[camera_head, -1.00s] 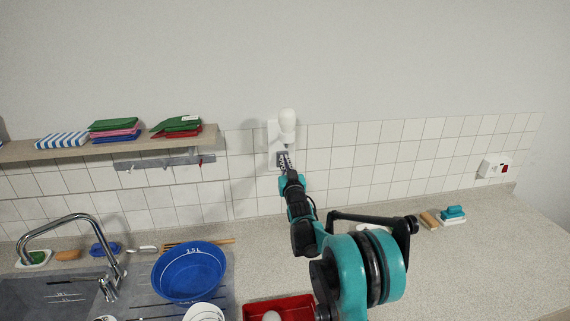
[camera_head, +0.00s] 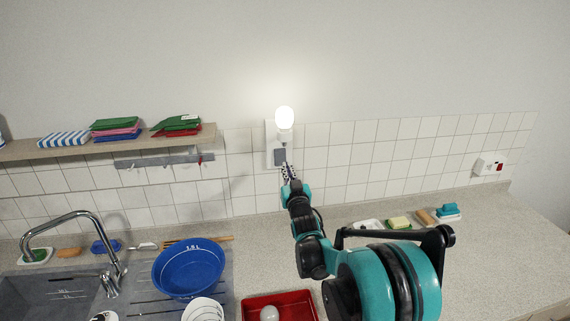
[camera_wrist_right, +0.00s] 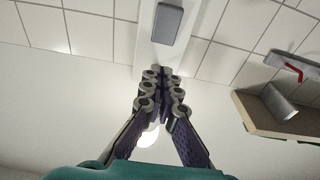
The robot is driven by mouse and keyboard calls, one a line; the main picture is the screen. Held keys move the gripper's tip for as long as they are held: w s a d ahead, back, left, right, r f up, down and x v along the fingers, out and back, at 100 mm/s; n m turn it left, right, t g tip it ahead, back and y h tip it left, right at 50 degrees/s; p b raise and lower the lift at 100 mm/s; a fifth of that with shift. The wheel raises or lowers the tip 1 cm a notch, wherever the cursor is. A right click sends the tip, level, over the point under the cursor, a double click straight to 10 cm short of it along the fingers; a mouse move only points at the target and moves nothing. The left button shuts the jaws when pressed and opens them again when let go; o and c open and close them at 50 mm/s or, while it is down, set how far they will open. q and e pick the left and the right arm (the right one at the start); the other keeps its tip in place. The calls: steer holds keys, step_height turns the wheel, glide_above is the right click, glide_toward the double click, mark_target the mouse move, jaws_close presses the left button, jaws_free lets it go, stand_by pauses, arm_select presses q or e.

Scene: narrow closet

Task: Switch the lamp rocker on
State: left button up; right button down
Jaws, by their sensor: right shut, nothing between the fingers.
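The lamp (camera_head: 285,119) on the wall is lit and glows white; part of its bulb (camera_wrist_right: 149,137) shows behind my fingers in the wrist view. Below it, the grey rocker (camera_head: 280,157) sits on a white wall plate (camera_head: 270,134). The rocker also shows in the wrist view (camera_wrist_right: 167,24), just beyond the fingertips. My right gripper (camera_head: 287,168) is shut and empty, with its tips just below and right of the rocker, apparently clear of it. In the wrist view the closed fingertips (camera_wrist_right: 161,72) lie over the plate. My left gripper is out of view.
A shelf (camera_head: 60,147) with folded cloths and a hook rail (camera_head: 160,161) are on the left wall. A blue basin (camera_head: 188,268), sink (camera_head: 60,290) and red tray (camera_head: 250,311) stand below.

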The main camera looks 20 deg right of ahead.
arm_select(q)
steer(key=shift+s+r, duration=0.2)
arm_select(e)
steer(key=s, duration=0.3)
steer(key=shift+s+a+r, duration=0.3)
steer(key=shift+a+r, duration=0.1)
steer(key=shift+s, duration=0.1)
steer(key=shift+a, duration=0.1)
arm_select(q)
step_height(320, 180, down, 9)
steer(key=b, duration=0.8)
steer(key=shift+b, duration=0.35)
arm_select(e)
steer(key=s+a+f+n+g+y, duration=0.1)
steer(key=s+a+f+g, duration=0.3)
steer(key=s, duration=0.7)
steer(key=s+a+f+n+g+y, duration=0.1)
steer(key=s+a+f+g, duration=0.3)
steer(key=s+a+f, duration=0.4)
steer(key=s+a+f+g+y, duration=0.2)
steer(key=s+a+f, duration=0.4)
steer(key=s+f, duration=0.6)
steer(key=s+g, duration=0.1)
steer(key=s, duration=0.3)
steer(key=shift+s+f+n+g+y, duration=0.15)
steer(key=shift+f+n+g+y, duration=0.2)
steer(key=shift+n+g+y, duration=0.05)
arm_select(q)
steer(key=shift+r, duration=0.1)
